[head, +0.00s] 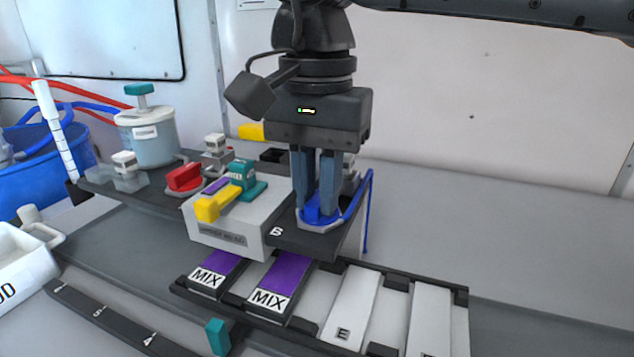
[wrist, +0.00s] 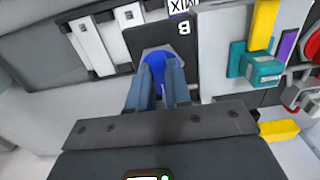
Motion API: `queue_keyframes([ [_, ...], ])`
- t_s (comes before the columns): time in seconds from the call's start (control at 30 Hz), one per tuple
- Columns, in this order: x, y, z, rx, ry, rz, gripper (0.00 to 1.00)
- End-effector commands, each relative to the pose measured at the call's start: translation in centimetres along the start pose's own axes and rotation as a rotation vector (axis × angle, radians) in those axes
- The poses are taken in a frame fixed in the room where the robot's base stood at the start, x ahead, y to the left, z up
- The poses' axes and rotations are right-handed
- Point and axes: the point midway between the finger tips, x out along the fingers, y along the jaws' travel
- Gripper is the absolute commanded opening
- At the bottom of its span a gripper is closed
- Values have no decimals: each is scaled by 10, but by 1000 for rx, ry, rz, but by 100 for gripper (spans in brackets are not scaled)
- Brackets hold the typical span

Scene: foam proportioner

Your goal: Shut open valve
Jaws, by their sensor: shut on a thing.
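My gripper (head: 317,198) points straight down at the black plate marked B, with its two blue-grey fingers close together. It is shut on a blue valve knob (head: 312,215), which sits on a pale base on that plate. The knob also shows between the fingertips in the wrist view (wrist: 154,62); the fingers hide part of it, so its turn angle is unclear. Left of it, a yellow lever (head: 217,203) and a teal valve (head: 246,178) sit on a white box (head: 225,236). A red valve knob (head: 184,177) stands farther left.
A blue hose (head: 358,197) runs beside the blue knob. In front is a black rack (head: 310,338) with purple MIX pieces and white pieces. A container with a teal cap (head: 147,135) and a blue tub (head: 50,165) stand at left. The grey surface at right is clear.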

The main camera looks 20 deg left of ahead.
Motion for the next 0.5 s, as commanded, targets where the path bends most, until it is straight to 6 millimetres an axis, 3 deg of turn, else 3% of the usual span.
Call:
queue_keyframes([
  [0.5, -1, 0, 0, -38, 1, -2, 0],
])
